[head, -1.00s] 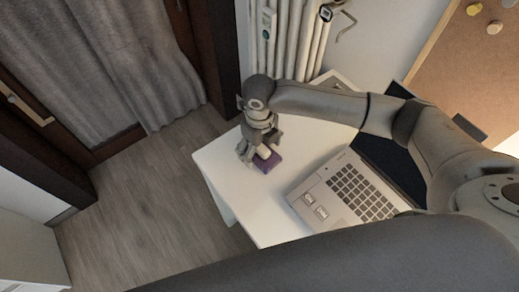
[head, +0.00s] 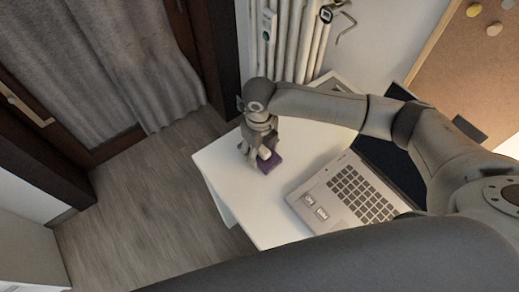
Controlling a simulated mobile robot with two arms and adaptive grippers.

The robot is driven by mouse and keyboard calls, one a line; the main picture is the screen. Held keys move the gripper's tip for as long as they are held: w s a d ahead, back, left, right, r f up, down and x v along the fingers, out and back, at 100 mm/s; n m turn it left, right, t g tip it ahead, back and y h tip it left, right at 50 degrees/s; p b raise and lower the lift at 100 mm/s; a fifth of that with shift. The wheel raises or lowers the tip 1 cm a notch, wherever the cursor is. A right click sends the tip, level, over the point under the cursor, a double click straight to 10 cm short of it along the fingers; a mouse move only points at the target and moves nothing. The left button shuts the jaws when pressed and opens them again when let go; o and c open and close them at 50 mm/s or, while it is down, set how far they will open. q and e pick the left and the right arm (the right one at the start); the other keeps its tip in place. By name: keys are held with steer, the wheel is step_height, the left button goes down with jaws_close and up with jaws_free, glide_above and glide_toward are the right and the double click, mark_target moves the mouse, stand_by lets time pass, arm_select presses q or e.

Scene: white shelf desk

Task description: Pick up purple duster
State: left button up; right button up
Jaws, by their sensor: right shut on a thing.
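The purple duster (head: 271,164) is a small dark purple block near the far left part of the white desk (head: 222,176). My right gripper (head: 259,157) points down over it and is shut on it. The gripper's fingers cover part of the duster. I cannot tell whether the duster still touches the desk. My left gripper is not in view.
An open laptop (head: 350,190) stands on the desk to the right of the duster. A white radiator (head: 295,40) is behind the desk. A cork board (head: 480,70) hangs at the upper right. Open wooden floor (head: 150,200) lies left of the desk.

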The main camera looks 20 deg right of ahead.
step_height(320, 180, up, 3)
steer(key=shift+w+r, duration=0.1)
steer(key=s+a+r, duration=0.9)
steer(key=s, duration=0.1)
steer(key=shift+a+r+b, duration=0.3)
steer(key=shift+a+r, duration=0.05)
steer(key=shift+a, duration=0.05)
steer(key=shift+s, duration=0.1)
steer(key=o, duration=0.4)
steer(key=shift+c, duration=1.4)
steer(key=shift+f, duration=0.1)
